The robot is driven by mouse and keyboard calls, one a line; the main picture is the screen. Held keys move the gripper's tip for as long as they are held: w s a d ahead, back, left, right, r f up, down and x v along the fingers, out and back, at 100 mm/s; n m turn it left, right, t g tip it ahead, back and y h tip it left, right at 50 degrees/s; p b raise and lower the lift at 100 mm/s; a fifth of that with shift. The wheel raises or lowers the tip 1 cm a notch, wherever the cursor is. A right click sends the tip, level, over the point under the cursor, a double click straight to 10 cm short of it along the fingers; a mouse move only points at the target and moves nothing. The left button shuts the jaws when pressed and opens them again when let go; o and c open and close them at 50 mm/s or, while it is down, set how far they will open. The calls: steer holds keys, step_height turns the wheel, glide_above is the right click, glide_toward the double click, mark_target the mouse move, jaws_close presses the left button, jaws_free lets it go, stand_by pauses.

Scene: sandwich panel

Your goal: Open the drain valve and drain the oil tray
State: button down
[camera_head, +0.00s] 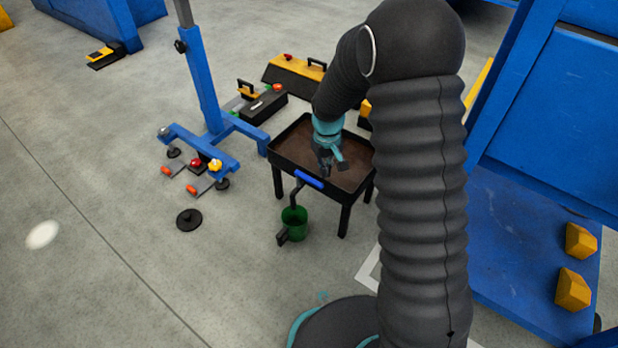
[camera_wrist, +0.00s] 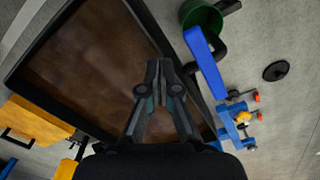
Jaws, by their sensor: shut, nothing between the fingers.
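A black oil tray (camera_head: 276,152) on legs stands on the floor, with brown oil in it. A blue valve handle (camera_head: 309,179) sits on its front side, above a dark drain pipe (camera_head: 296,194). The pipe leads down toward a green bucket (camera_head: 294,222) on the floor. In the wrist view the blue handle (camera_wrist: 205,61) lies to the right of my gripper, with part of the green bucket (camera_wrist: 202,18) above it. My gripper (camera_head: 323,168) is over the tray near the handle, shut and empty, apart from the handle. It also shows over the tray's edge in the wrist view (camera_wrist: 159,68).
A blue stand (camera_head: 205,80) with a wheeled base is left of the tray. A black toolbox (camera_head: 263,105) and a yellow case (camera_head: 298,68) lie behind. A black disc (camera_head: 189,219) is on the floor. A blue lift (camera_head: 530,240) is at right.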

mark_target(316, 180)
steer(key=shift+s+a, duration=0.1)
steer(key=shift+s+a+f, duration=0.1)
steer(key=shift+s+a, duration=0.35)
steer(key=shift+s, duration=0.2)
steer(key=shift+s+a, duration=0.45)
steer(key=shift+s, duration=0.2)
steer(key=r+p, duration=0.2)
steer(key=shift+a+r, duration=0.35)
steer(key=shift+r, duration=0.05)
steer(key=shift+w+d+r+p, duration=0.1)
steer(key=shift+d+r+p, duration=0.1)
steer(key=shift+r+p, duration=0.75)
steer(key=shift+w+d+r+p, duration=0.15)
steer(key=shift+r+p, duration=0.35)
steer(key=shift+r, duration=0.75)
